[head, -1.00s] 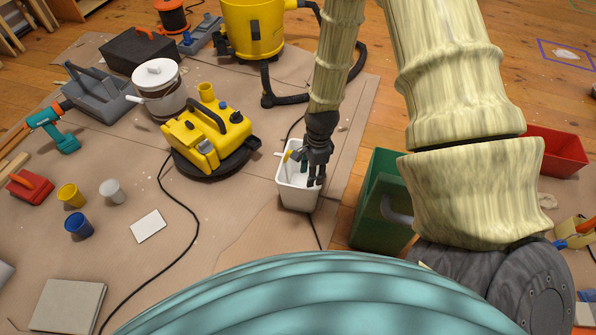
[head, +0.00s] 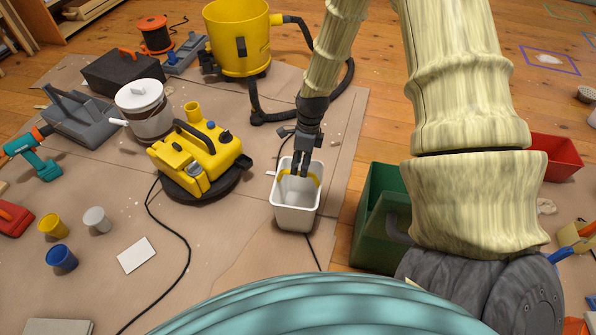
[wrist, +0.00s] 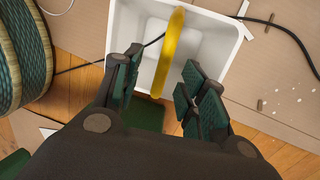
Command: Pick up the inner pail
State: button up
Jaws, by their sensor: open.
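A white, squarish, open-topped pail (head: 295,218) stands on the brown dropcloth left of a green bin, and I take it as the inner pail. A second pail nested with it cannot be made out. A curved yellow handle (head: 312,178) arches across its mouth. My gripper (head: 299,172) points down over the mouth at its far side, fingers apart. In the wrist view the pail (wrist: 205,45) lies beyond my gripper (wrist: 158,88), and the yellow handle (wrist: 168,52) runs between the open fingers. Whether they touch it cannot be told.
A green bin (head: 375,225) stands close on the right. A yellow machine (head: 195,155) sits on the left, its black cable (head: 185,240) crossing the dropcloth. A yellow vacuum (head: 238,40) with a black hose stands behind. Dropcloth in front of the pail is mostly clear.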

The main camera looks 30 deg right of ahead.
aim_at(298, 175)
jog(key=shift+w+a+f+b, duration=0.1)
jog(key=shift+w+f+b, duration=0.05)
jog(key=shift+f+b, duration=0.7)
jog(key=shift+w+a+f+b, duration=0.15)
jog(key=shift+f+b, duration=0.5)
jog(key=shift+f, duration=0.35)
jog(key=shift+a+f+b, duration=0.15)
jog(key=shift+f+b, duration=0.35)
jog(key=shift+f, duration=0.35)
jog(key=shift+f+p, duration=0.25)
jog(key=shift+p, duration=0.25)
grip_shut()
